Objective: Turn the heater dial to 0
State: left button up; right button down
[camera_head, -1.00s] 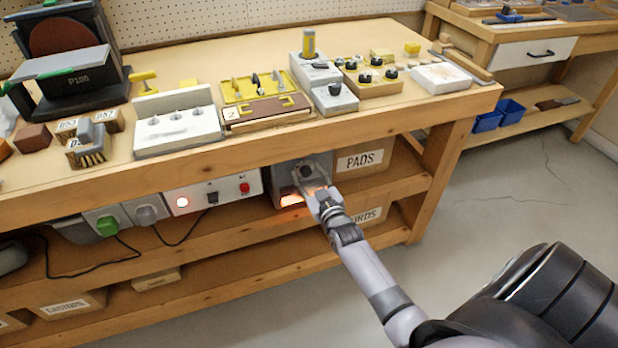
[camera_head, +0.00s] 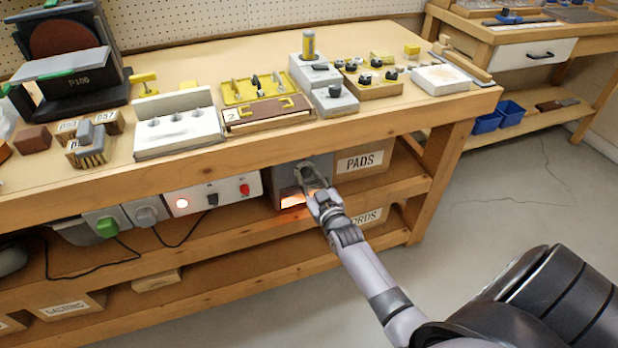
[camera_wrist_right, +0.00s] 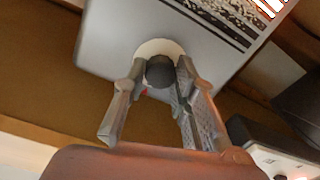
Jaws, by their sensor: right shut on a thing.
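The heater (camera_head: 287,188) is a grey box on the shelf under the bench top, with an orange glow at its lower front. In the right wrist view its grey front (camera_wrist_right: 115,45) carries a dark round dial (camera_wrist_right: 160,71) on a pale disc, with a bit of red at the disc's lower edge. My right gripper (camera_head: 313,178) is at the heater's front. In the right wrist view its two fingers (camera_wrist_right: 158,82) are shut on the dial, one on each side. The dial's number marks cannot be read. My left gripper is not in view.
Left of the heater is a white switch panel (camera_head: 225,192) with a lit lamp and a red button. Right of it is a box labelled PADS (camera_head: 362,160). The bench top's front edge runs just above. The floor (camera_head: 500,200) at the right is clear.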

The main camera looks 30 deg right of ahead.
jog(key=shift+m, duration=0.4)
jog(key=m+p, duration=0.1)
jog(key=m, duration=0.1)
jog(key=shift+m, duration=0.4)
jog(key=m, duration=0.3)
jog(key=shift+m, duration=0.3)
jog(key=m, duration=0.3)
jog(key=shift+f+m, duration=0.1)
jog(key=shift+m, duration=0.3)
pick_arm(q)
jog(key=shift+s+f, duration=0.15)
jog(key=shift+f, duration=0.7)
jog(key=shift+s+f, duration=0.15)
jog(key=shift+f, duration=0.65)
pick_arm(e)
jog(key=shift+m, duration=0.7)
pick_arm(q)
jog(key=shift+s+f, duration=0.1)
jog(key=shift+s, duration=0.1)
pick_arm(e)
jog(key=c, duration=1.3)
grip_release()
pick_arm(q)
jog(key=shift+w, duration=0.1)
